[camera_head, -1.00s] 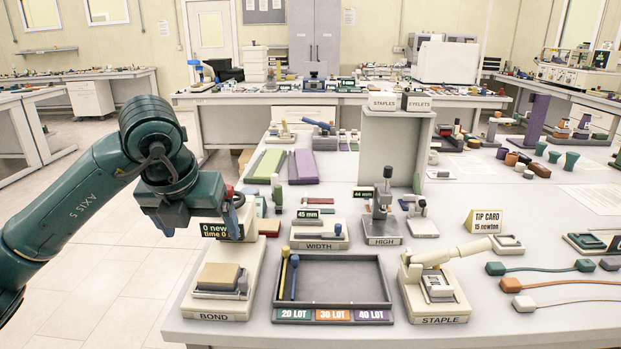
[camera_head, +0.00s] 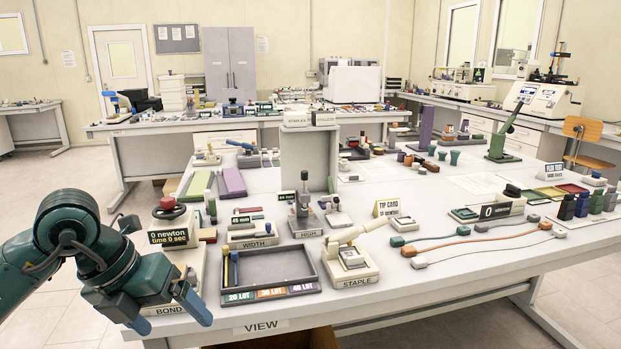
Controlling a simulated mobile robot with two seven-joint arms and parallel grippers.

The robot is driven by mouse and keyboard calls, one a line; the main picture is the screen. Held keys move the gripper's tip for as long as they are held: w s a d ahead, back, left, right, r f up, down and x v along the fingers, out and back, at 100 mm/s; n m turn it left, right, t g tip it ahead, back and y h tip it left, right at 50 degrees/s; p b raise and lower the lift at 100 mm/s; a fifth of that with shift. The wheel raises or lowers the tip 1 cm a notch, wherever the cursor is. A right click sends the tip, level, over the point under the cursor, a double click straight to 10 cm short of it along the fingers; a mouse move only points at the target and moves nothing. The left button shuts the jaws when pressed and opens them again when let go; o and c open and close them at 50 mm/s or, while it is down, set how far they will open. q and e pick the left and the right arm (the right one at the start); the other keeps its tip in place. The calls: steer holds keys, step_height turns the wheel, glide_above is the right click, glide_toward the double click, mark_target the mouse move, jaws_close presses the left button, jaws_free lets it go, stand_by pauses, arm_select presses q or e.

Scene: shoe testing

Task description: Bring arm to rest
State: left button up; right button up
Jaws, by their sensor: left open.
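My left arm (camera_head: 62,235) comes in from the left in dark green. Its gripper (camera_head: 167,314) points down and to the right at the near left corner of the table. My right gripper is not in view.
The grey lot tray (camera_head: 312,262) with a yellow and a blue stick lies right of the BOND tester. The STAPLE tester (camera_head: 352,272), WIDTH gauge (camera_head: 252,236) and HIGH gauge (camera_head: 306,226) stand nearby. Floor (camera_head: 60,325) left of the table is clear.

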arm_select(q)
steer(key=s+d+r+n+g+h+p, duration=0.1)
steer(key=s+d+r+n+h, duration=0.15)
steer(key=d+h, duration=0.55)
steer(key=s+d+r+n+h+p, duration=0.1)
steer(key=s+d+h, duration=0.3)
steer(key=d+h, duration=0.45)
steer(key=w+a+f+n+t+y+p, duration=0.15)
steer(key=a+f+n+t+y, duration=0.25)
steer(key=f+n+t+y, duration=0.55)
steer(key=w+a+f+n+t+y, duration=0.3)
steer(key=a+f+n+t, duration=0.25)
steer(key=n, duration=0.95)
steer(key=s+a+f+n+g+y+p, duration=0.1)
steer(key=s+f+n+g+y, duration=0.3)
steer(key=s+f, duration=0.7)
step_height(320, 180, down, 4)
steer(key=shift+s+r+n+g, duration=0.25)
steer(key=shift+n+g, duration=0.35)
steer(key=shift+g, duration=0.5)
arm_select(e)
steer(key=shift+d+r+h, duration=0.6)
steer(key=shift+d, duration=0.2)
